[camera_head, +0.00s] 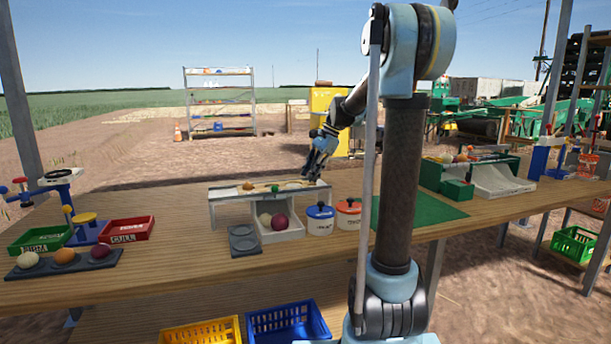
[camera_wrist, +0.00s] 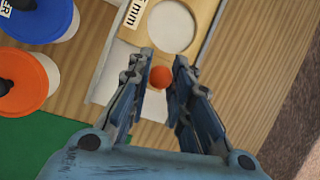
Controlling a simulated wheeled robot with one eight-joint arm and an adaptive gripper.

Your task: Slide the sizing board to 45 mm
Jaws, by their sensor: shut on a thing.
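The sizing board (camera_head: 262,190) lies along the top of a raised white stand on the bench. In the wrist view its tan end (camera_wrist: 203,12) shows a large round hole and a label ending in "mm"; the number is cut off. A small orange-red knob (camera_wrist: 161,77) sits at the near end of the board. My gripper (camera_wrist: 160,66) has its two fingers on either side of the knob and is shut on it. In the head view my gripper (camera_head: 312,176) is at the right end of the stand. The board's scale position cannot be read.
A white bin (camera_head: 279,234) with onions stands under the stand. A blue-lidded pot (camera_head: 320,219) and an orange-lidded pot (camera_head: 348,214) stand close to its right. A dark two-ring tray (camera_head: 244,240) lies in front. Red CULL tray (camera_head: 126,229) and green tray (camera_head: 40,238) are left.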

